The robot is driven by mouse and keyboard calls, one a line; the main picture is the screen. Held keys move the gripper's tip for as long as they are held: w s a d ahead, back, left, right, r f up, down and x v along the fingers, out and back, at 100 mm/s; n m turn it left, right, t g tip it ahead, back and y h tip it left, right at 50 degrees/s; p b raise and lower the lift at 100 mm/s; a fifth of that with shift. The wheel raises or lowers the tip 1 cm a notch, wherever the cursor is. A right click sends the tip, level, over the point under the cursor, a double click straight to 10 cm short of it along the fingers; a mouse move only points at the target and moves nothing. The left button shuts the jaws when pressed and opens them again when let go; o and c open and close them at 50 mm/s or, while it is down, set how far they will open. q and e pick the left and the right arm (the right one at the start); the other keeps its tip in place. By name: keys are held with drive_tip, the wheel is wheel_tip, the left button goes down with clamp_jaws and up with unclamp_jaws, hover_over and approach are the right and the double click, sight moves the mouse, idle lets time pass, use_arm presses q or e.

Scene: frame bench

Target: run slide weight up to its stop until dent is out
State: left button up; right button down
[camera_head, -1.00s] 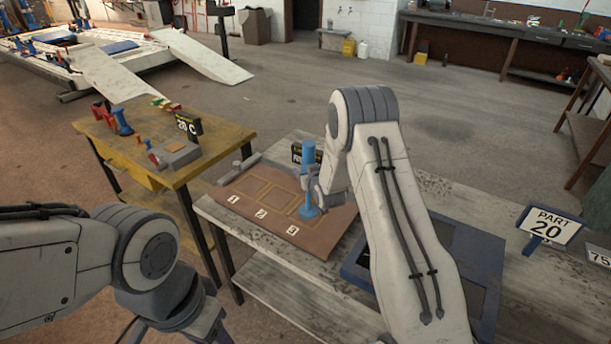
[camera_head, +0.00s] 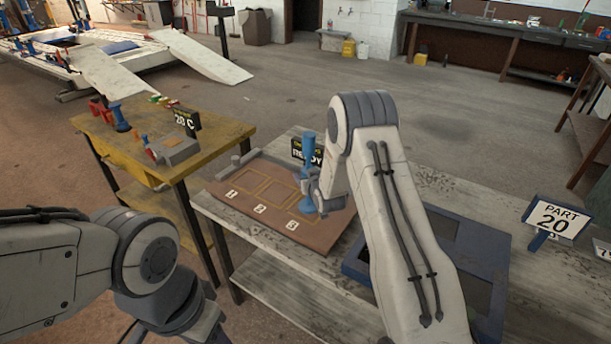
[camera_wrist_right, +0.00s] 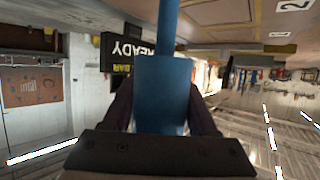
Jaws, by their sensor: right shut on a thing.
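The blue slide tool (camera_head: 307,148) stands upright on the brown panel (camera_head: 235,212), on its right part near the label 3. Its foot (camera_head: 307,211) is at the panel's surface. In the right wrist view, a wide blue weight (camera_wrist_right: 161,95) sits between the dark fingers, and a thinner blue rod (camera_wrist_right: 168,22) runs from it towards the panel. My right gripper (camera_head: 311,186) is shut on this weight, partly hidden by its own wrist in the head view. I cannot make out a dent. My left arm is at lower left; its gripper is out of frame.
A black sign reading READY (camera_head: 309,154) stands behind the tool. A blue tray (camera_head: 462,250) lies to the right on the grey bench (camera_head: 415,182), with a PART 20 sign (camera_head: 556,219) farther right. A yellow table (camera_head: 215,137) holding small items stands at left.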

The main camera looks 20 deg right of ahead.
drive_tip(key=shift+f+b, duration=2)
drive_tip(key=shift+f, duration=0.35)
drive_tip(key=shift+c, duration=0.5)
unclamp_jaws()
drive_tip(key=shift+r, duration=0.2)
